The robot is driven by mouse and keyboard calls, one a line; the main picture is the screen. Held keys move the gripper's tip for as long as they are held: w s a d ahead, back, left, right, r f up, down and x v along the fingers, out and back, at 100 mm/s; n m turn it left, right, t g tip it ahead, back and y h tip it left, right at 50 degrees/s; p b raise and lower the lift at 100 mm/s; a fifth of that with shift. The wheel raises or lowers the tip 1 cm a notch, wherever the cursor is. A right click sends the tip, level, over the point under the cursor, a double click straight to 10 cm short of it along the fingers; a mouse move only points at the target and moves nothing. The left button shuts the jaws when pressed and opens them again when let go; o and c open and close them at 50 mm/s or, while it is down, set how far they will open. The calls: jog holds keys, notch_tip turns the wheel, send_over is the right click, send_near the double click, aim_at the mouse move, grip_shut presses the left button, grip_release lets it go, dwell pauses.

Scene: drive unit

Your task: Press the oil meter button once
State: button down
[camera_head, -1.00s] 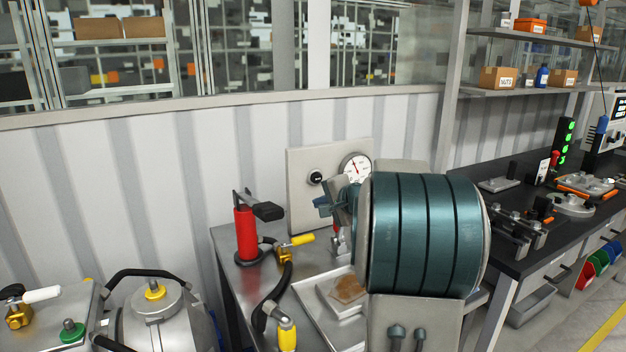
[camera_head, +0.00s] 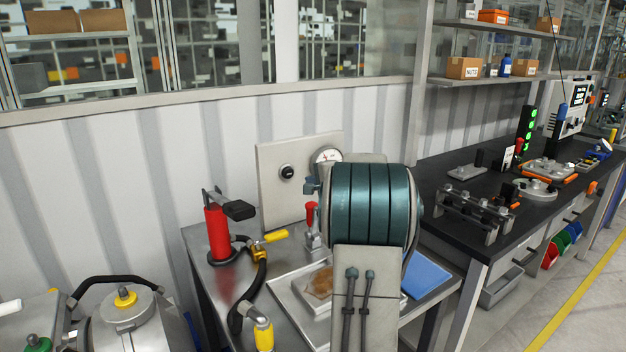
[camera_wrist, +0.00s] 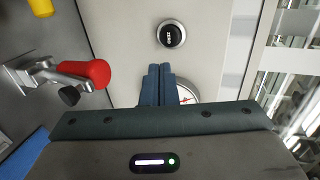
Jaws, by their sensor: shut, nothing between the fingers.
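A pale upright panel (camera_head: 268,200) stands at the back of the metal bench. It carries a round black button (camera_head: 287,172) in a metal ring and, right of it, a white dial gauge (camera_head: 326,157). In the wrist view the button (camera_wrist: 171,34) shows pale lettering, too small to read surely, and lies ahead of my fingertips. My gripper (camera_wrist: 158,68) is shut and empty, its dark blue fingers apart from the button in the picture. They hide part of the gauge (camera_wrist: 188,95). In the head view my arm hides most of my gripper and the gauge's lower part.
A red-handled clamp (camera_head: 311,215) stands in front of the panel; its red handle (camera_wrist: 85,72) is left of my fingers in the wrist view. A red cylinder tool (camera_head: 217,232) and a yellow-handled valve (camera_head: 270,238) are on the bench. A tray (camera_head: 283,292) lies in front.

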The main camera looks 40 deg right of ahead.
aim_at(289, 175)
jog(key=p+x, duration=0.1)
jog(key=x, duration=0.2)
jog(key=p+x, duration=0.1)
jog(key=x, duration=0.2)
jog(key=r+p+x, duration=0.1)
jog(key=x, duration=0.3)
jog(key=shift+w+p, duration=0.2)
jog(key=shift+p, duration=0.1)
